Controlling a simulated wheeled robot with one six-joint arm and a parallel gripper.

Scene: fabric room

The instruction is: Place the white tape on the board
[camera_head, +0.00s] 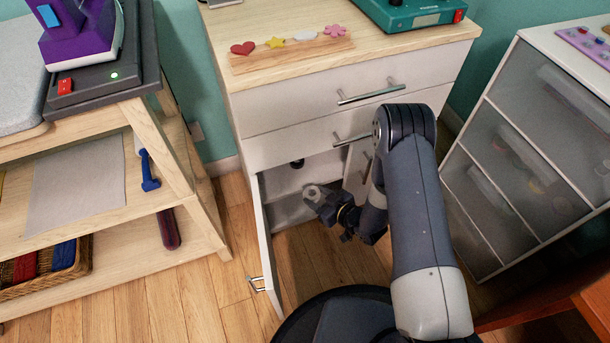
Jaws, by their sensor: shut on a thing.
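My gripper (316,194) is low in the open lower compartment of the white cabinet. It is shut on a small pale, round thing (312,190), which looks like the white tape; it is small and partly covered by the fingers. A light wooden board (268,64) lies on the cabinet top, well above my gripper. A red heart, a yellow star, a white piece and a pink flower sit in a row on it. A grey padded ironing board (18,100) is at the far left, under the iron.
The cabinet's door (265,238) stands open left of my gripper. Drawer handles (371,92) stick out above. A green machine (412,12) stands on the cabinet top (375,45). A wooden shelf (180,160) is left, a drawer unit (535,150) right. A dark thing (297,163) is inside the compartment.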

